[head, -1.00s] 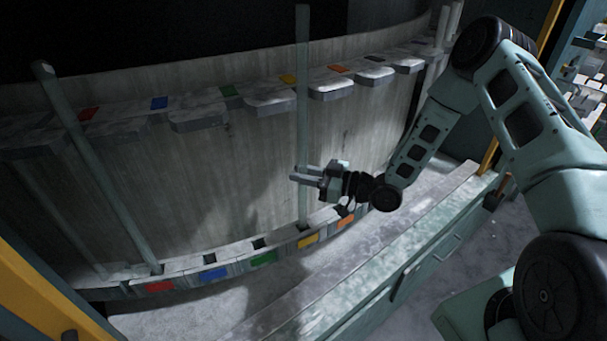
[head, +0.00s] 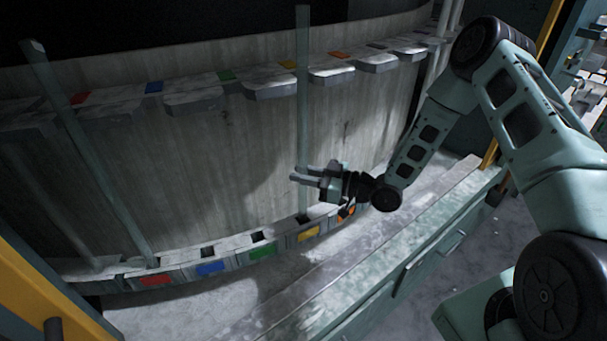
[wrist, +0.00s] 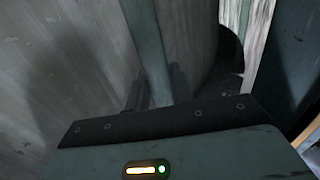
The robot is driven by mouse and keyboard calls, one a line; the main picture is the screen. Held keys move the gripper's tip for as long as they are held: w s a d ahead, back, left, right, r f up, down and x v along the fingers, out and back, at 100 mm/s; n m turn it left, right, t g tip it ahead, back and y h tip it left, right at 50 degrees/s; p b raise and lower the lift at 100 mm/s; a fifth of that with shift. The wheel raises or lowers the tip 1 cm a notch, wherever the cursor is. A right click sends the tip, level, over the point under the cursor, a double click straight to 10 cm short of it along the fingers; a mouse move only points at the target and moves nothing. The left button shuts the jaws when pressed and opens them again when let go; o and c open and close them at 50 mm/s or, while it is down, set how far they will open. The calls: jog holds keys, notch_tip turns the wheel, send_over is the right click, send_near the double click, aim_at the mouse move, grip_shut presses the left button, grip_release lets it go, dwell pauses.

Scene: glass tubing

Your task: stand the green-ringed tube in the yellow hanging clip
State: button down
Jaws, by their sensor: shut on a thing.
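My gripper (head: 312,180) is shut on a tall glass tube (head: 303,110), which it holds near upright by its lower part. In the wrist view the tube (wrist: 148,45) rises between the two fingers. I cannot make out a green ring on it. The yellow-marked hanging clip (head: 289,64) is in the upper row, and the tube's upper part passes in front of or beside it; I cannot tell whether it is inside. Below, the yellow-marked socket (head: 309,232) is in the lower row. The tube's lower end is just above or at this row; contact is unclear.
Another tube (head: 90,155) leans at the left, its foot near the red-marked socket (head: 155,280). Clips marked red, blue, green and orange flank the yellow one along the curved wall (head: 210,165). A bench ledge (head: 400,250) runs in front, below my arm.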

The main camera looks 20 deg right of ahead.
jog(key=c, duration=1.1)
grip_release()
jog(key=shift+c, duration=0.2)
jog(key=shift+s+d, duration=0.1)
jog(key=b+v, duration=0.4)
jog(key=v, duration=1.3)
jog(key=shift+b, duration=0.3)
